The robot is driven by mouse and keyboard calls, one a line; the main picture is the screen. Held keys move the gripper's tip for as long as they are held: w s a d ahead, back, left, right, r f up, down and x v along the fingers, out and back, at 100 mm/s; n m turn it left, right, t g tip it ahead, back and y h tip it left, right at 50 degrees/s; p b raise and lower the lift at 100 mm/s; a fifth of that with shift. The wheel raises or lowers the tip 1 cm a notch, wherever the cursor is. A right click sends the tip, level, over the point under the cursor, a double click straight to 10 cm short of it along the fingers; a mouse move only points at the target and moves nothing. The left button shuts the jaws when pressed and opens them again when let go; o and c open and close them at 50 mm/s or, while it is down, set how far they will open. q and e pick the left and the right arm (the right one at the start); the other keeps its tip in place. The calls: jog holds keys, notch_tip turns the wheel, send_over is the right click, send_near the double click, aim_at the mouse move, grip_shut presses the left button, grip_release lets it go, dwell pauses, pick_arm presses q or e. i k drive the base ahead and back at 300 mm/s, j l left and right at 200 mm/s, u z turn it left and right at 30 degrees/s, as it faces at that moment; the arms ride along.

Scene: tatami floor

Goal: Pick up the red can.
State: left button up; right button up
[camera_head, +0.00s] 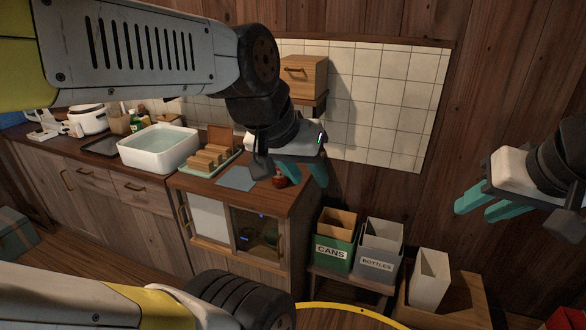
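A small red object (279,182), possibly the red can, is on the wooden counter (290,200) near its right end. It is partly covered by my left gripper, so its full shape is hidden. My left gripper (304,175) has teal fingers that point down with a gap between them. It overlaps the red object in the picture; I cannot tell whether it touches it. My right gripper (482,210) is at the right, over the floor side, with its teal fingers apart and nothing between them.
A dish rack (213,160) and a grey mat (236,178) are on the counter, left of the red object. A white basin (158,150) stands further left. Bins marked CANS (333,254) and BOTTLES (377,265) stand right of the cabinet. A red item (567,318) shows bottom right.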

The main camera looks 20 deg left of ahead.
aim_at(280, 181)
jog(key=u, duration=1.75)
jog(key=z, duration=0.85)
jog(key=i+j+u, duration=0.1)
jog(key=i, duration=0.35)
jog(key=i+j+u, duration=0.1)
jog(key=i+j, duration=0.2)
jog(key=i, duration=0.1)
